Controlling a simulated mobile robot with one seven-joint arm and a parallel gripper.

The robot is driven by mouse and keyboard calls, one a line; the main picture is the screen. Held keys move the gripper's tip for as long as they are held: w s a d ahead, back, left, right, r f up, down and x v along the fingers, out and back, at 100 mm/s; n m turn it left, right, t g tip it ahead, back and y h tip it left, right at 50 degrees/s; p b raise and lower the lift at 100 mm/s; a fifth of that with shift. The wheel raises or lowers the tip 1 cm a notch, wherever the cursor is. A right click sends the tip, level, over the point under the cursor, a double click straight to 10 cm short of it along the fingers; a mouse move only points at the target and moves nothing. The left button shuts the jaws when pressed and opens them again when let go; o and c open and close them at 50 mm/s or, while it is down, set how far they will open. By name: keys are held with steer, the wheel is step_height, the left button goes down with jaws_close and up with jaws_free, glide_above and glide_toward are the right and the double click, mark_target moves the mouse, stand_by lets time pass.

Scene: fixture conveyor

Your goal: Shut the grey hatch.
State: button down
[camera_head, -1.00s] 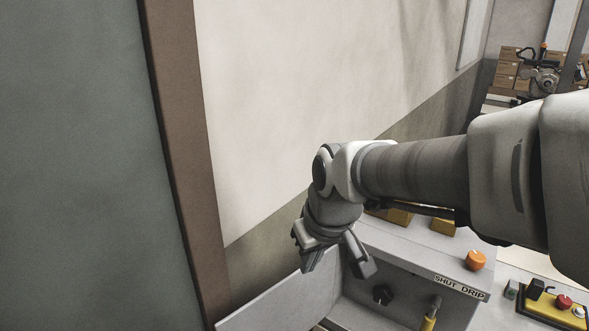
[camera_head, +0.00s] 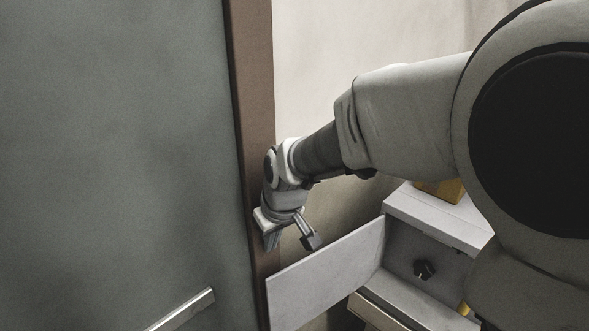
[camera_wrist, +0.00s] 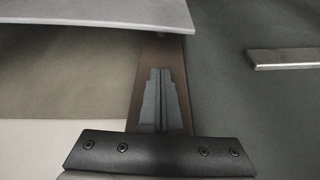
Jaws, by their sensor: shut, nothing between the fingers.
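The grey hatch (camera_head: 325,278) is a flat light-grey panel standing open, swung out to the left from the opening of a grey box (camera_head: 428,212). A dark knob (camera_head: 424,269) shows inside the box. My gripper (camera_head: 272,244) is shut and empty, pointing down near the hatch's free left end. In the wrist view my gripper's fingers (camera_wrist: 160,76) are together. The hatch (camera_wrist: 95,12) crosses the top left there, with a visible gap to the fingers. I cannot tell the exact depth between them in the head view.
A large grey-green door (camera_head: 120,150) with a metal bar handle (camera_head: 182,310) fills the left. Its brown frame (camera_head: 252,120) stands close behind my gripper. A yellow block (camera_head: 441,190) sits on the box. My arm hides much of the right side.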

steer(key=x, duration=0.3)
steer(key=shift+a+f, duration=0.1)
steer(key=shift+f, duration=0.7)
steer(key=shift+s+d, duration=1.15)
steer(key=shift+s, duration=0.25)
steer(key=shift+s, duration=0.15)
